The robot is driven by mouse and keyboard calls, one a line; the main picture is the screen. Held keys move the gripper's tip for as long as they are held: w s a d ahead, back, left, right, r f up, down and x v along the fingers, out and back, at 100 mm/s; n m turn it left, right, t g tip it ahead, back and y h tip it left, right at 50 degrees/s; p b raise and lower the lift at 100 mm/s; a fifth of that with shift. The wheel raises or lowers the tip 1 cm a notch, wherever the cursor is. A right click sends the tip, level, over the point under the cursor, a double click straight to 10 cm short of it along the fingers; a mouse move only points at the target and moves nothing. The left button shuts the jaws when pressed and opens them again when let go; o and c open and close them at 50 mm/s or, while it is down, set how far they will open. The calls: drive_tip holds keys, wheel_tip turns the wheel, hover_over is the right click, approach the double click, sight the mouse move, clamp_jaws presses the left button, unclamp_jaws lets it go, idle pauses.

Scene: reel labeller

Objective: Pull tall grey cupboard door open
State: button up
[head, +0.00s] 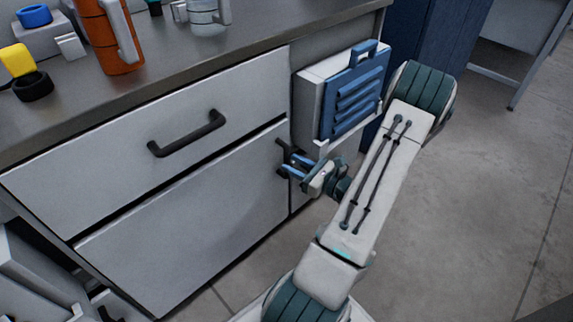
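The grey cupboard door (195,235) is the large panel under the drawer in the head view. A dark upright handle (281,146) shows at its right edge, partly hidden by my gripper. My gripper (291,168) has its blue fingers at this handle, reaching in from the right. The fingers overlap the handle in the picture, and I cannot tell whether they are closed on it. The door looks about flush with the cabinet front; a dark line runs along its top edge.
A drawer (150,140) with a black bar handle (187,134) sits above the door. A blue-fronted white box (350,95) hangs on the cabinet at right. The worktop (170,60) holds an orange container (108,38) and small items. Floor (470,200) at right is clear.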

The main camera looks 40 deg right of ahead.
sight(287, 174)
drive_tip(key=shift+b+x, duration=0.3)
drive_tip(key=shift+x, duration=1.3)
clamp_jaws()
drive_tip(key=shift+s, duration=0.15)
